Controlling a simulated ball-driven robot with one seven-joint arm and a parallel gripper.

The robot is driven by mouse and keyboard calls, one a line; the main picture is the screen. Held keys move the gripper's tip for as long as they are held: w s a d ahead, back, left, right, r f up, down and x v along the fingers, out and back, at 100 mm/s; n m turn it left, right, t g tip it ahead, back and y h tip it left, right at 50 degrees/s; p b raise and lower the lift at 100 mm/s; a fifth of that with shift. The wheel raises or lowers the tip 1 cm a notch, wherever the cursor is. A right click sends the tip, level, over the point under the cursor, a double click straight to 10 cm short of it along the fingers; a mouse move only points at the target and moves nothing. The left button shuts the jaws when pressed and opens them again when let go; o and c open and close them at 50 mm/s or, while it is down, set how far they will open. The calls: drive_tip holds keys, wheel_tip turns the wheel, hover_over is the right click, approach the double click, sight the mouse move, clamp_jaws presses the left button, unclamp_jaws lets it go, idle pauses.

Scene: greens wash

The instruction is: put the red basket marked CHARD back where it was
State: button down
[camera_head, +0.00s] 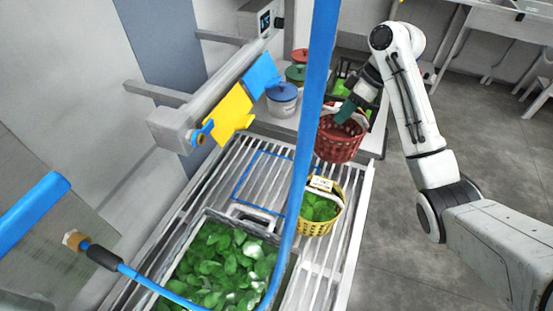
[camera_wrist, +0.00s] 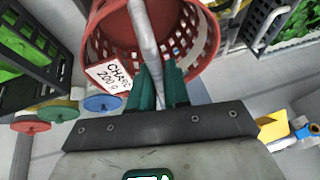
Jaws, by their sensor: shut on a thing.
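The red basket (camera_head: 338,143) is at the far right end of the slatted rack in the head view. My gripper (camera_head: 347,108) is shut on the basket's pale handle, which runs between the green fingers (camera_wrist: 160,85) in the wrist view. I cannot tell whether the basket's bottom touches anything. A blue rectangular outline (camera_head: 236,197) lies on the rack, with bare slats inside it.
A yellow basket (camera_head: 316,231) with greens stands on the rack, right of the outline. A grey crate (camera_head: 187,246) of leaves is at the front. A blue hose (camera_head: 312,110) crosses the view. Lidded pots (camera_head: 283,103) and a dark crate (camera_head: 377,104) stand behind.

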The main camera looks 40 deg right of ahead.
drive_tip(key=w+a+f+b, duration=0.3)
drive_tip(key=w+a+f, duration=0.5)
drive_tip(key=w+f, duration=0.3)
drive_tip(key=shift+s+x, duration=0.25)
drive_tip(key=shift+x, duration=0.8)
drive_tip(key=shift+w+f, duration=0.1)
drive_tip(key=shift+f, duration=0.05)
drive_tip(key=c, duration=1.1)
unclamp_jaws()
drive_tip(key=b+v, duration=0.1)
drive_tip(key=v, duration=1.1)
